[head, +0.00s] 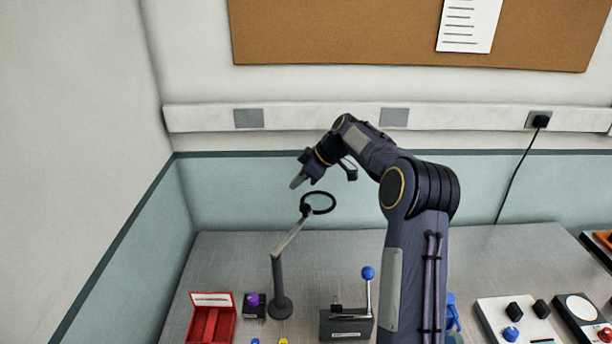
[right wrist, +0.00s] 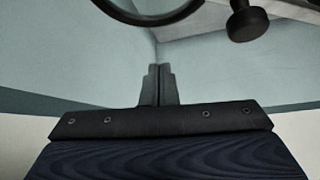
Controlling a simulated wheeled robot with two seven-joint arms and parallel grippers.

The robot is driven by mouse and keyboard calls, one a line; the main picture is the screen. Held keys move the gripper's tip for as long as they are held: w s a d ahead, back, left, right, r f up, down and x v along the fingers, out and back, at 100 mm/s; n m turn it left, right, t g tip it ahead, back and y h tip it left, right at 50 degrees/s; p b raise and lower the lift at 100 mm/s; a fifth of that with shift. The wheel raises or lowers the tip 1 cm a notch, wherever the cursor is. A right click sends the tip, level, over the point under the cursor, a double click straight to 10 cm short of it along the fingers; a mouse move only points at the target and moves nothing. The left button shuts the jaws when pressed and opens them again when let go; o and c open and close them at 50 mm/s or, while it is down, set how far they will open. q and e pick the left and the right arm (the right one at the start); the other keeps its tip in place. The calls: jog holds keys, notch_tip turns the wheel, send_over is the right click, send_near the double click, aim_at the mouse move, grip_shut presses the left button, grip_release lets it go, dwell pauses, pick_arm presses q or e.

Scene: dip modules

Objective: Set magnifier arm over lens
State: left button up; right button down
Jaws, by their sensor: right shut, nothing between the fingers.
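The magnifier has a dark upright post (head: 279,282) on a round base, a light tilted arm (head: 291,237) and a dark ring (head: 332,207) at its upper end. In the right wrist view, part of the ring (right wrist: 150,21) and a dark knob (right wrist: 246,22) show at the top. My right gripper (head: 295,183) is shut and empty, just above and left of the ring, apparently apart from it. Its closed fingers (right wrist: 158,84) point toward the wall corner in the wrist view. A small dark block with a purple piece (head: 253,300) sits left of the post; I cannot tell whether it is the lens. My left gripper is not in view.
A red tray (head: 226,325) stands at the front left. A lever box with a blue ball (head: 368,273) stands right of the post. Panels with knobs (head: 490,309) and a white disc (head: 581,307) lie at the right. The bench behind the post is clear.

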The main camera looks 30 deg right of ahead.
jog(key=f, duration=0.3)
jog(key=shift+s+d+f, duration=0.35)
jog(key=shift+f, duration=0.05)
